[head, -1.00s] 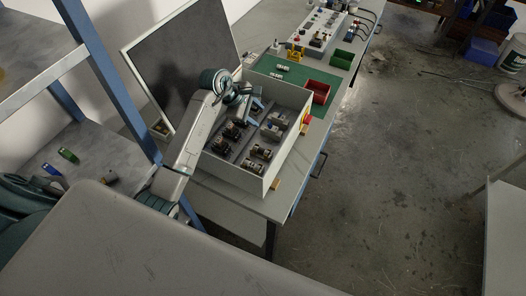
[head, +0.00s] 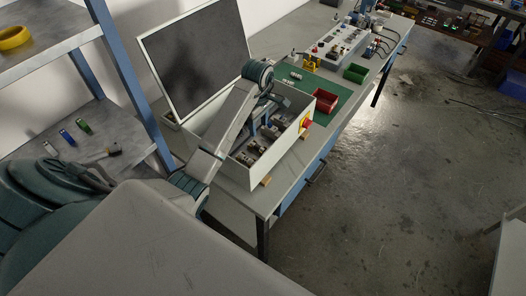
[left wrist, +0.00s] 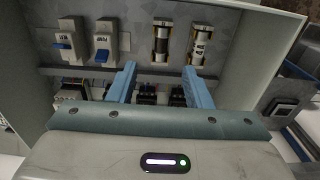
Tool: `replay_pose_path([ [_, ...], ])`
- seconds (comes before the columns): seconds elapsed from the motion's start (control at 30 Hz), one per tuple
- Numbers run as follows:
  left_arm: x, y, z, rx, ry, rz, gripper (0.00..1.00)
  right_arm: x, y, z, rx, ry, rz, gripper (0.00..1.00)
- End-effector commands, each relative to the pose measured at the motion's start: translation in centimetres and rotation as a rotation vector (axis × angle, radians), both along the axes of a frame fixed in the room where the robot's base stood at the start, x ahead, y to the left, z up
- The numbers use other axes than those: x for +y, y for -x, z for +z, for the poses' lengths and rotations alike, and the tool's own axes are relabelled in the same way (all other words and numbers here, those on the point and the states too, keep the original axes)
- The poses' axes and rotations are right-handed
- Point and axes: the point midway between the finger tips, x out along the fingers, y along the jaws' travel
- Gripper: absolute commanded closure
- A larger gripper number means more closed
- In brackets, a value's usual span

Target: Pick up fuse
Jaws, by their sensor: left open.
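The left wrist view shows two cylindrical fuses side by side in holders on the back panel: a dark brown one (left wrist: 162,42) and a paler one with markings (left wrist: 200,45). My left gripper (left wrist: 160,72) is open and empty, its two blue fingers apart just in front of and below the fuses, with a gap between. In the head view my left gripper (head: 266,124) reaches down inside the white open box (head: 287,152), and my arm hides part of the contents. My right gripper is not in view.
Two white breakers with blue levers, one (left wrist: 66,42) and another (left wrist: 103,42), sit left of the fuses. A dark rail (left wrist: 150,75) runs below. A raised lid (head: 195,60) stands behind the box. Red (head: 325,101) and green bins (head: 356,73) stand on the bench.

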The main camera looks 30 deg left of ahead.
Motion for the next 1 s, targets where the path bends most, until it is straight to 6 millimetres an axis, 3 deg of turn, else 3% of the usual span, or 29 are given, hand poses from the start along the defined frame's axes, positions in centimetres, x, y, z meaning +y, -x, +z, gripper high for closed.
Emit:
replay_pose_path([
  [0.1,0.0,0.0,-1.9,0.000,0.000,0.000,0.55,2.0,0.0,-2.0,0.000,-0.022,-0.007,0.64],
  [0.23,0.0,0.0,-3.7,0.000,0.001,0.000,0.55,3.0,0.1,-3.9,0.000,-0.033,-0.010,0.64],
  [0.67,0.1,0.1,-6.2,0.000,0.000,0.000,0.55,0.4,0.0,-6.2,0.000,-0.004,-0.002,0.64],
  [0.87,0.4,0.2,-8.5,0.000,-0.001,0.000,0.55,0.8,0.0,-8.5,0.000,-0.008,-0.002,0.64],
  [1.0,0.4,0.3,-10.0,0.003,0.000,0.000,0.55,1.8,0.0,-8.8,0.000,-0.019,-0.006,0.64],
])
